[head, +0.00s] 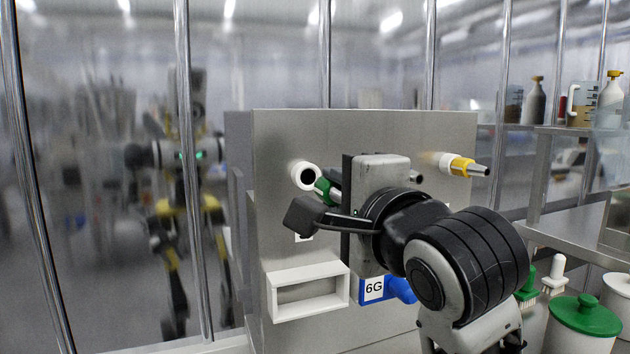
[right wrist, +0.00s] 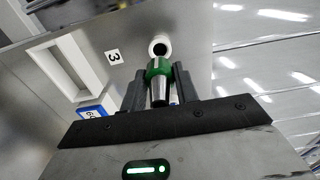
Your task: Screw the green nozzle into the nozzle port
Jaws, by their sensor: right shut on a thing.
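The green nozzle (head: 324,187), a green collar with a metal tip, also shows in the right wrist view (right wrist: 158,68). My right gripper (head: 332,194) is shut on it, with one finger on each side in the right wrist view (right wrist: 159,78). The nozzle port (head: 304,176) is a white ring with a dark hole on the metal panel. It also shows in the right wrist view (right wrist: 160,42), just beyond the green end of the nozzle. I cannot tell whether the nozzle touches the port. My left gripper is not in view.
The metal panel (head: 285,140) carries a yellow nozzle (head: 461,166) on the right, a white frame (head: 307,291) and a blue part labelled 6G (head: 374,288) below. A green-lidded jar (head: 584,317) stands at lower right. Glass walls surround the area.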

